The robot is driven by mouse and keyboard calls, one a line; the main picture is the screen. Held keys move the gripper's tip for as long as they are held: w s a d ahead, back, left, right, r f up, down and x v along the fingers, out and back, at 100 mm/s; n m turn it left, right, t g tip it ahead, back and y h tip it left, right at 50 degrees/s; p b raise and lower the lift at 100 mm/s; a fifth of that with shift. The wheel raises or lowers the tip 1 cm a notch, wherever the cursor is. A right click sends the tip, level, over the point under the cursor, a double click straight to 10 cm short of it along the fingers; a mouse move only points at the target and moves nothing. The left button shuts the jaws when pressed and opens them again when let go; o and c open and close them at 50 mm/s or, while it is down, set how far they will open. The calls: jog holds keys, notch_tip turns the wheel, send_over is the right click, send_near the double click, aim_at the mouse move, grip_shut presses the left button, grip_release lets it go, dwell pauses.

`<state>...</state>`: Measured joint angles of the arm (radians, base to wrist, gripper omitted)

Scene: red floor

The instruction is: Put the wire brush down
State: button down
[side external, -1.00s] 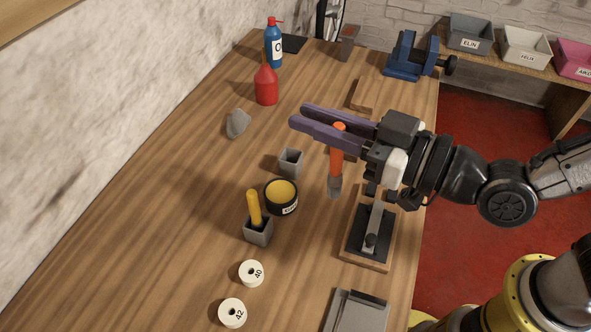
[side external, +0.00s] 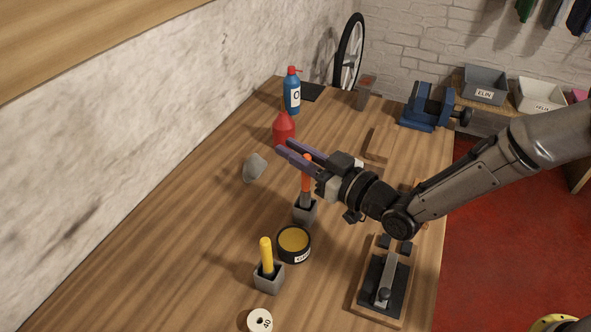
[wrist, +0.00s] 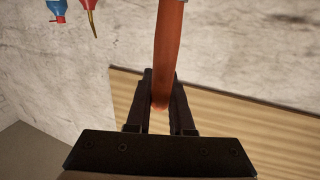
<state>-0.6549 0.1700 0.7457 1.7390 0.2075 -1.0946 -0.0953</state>
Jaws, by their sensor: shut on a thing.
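The wire brush (side external: 306,178) has an orange handle and a grey lower end. It hangs upright in my gripper (side external: 284,148), which is shut on the handle. In the wrist view the orange handle (wrist: 168,50) stands between the dark fingers of my gripper (wrist: 160,90). The brush's lower end is at the mouth of a small grey square holder (side external: 305,212). I cannot tell how deep it sits inside, or whether it touches the bottom.
A second grey holder (side external: 268,281) with a yellow-handled tool (side external: 266,254) and a round black tin (side external: 294,244) stand nearer the camera. A grey stone-like lump (side external: 255,167) and a red bottle (side external: 284,130) are close behind. A wooden-based fixture (side external: 381,286) stands at right.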

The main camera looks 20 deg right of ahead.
jog(key=shift+f, duration=1.85)
jog(key=c, duration=0.8)
grip_release()
jog(key=v, duration=1.2)
